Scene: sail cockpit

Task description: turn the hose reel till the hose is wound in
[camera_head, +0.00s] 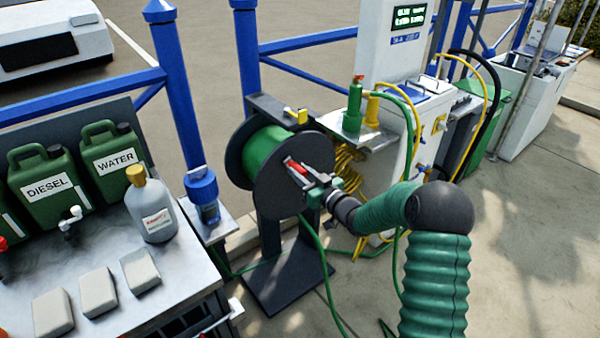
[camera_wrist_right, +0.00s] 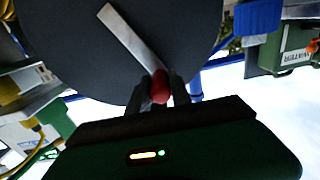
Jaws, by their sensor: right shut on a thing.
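The hose reel (camera_head: 284,203) is a dark round flange with a green hose drum (camera_head: 264,150) behind it, on a dark stand. Green hose (camera_head: 322,262) hangs from it and runs along the ground. A grey crank arm with a red handle (camera_head: 298,170) is on the flange. My right gripper (camera_head: 312,182) is at the reel's face, shut on the red handle. In the right wrist view the red handle (camera_wrist_right: 160,87) sits between the fingers, at the end of the crank arm (camera_wrist_right: 128,38). My left gripper is not in view.
A metal bench (camera_head: 192,268) with green jugs (camera_head: 45,180), a grey bottle (camera_head: 152,208) and pale blocks stands at the left. Blue posts (camera_head: 175,90) and rails run behind the reel. A white pedestal (camera_head: 388,50) with yellow cables stands right of it. Open paving lies at the right.

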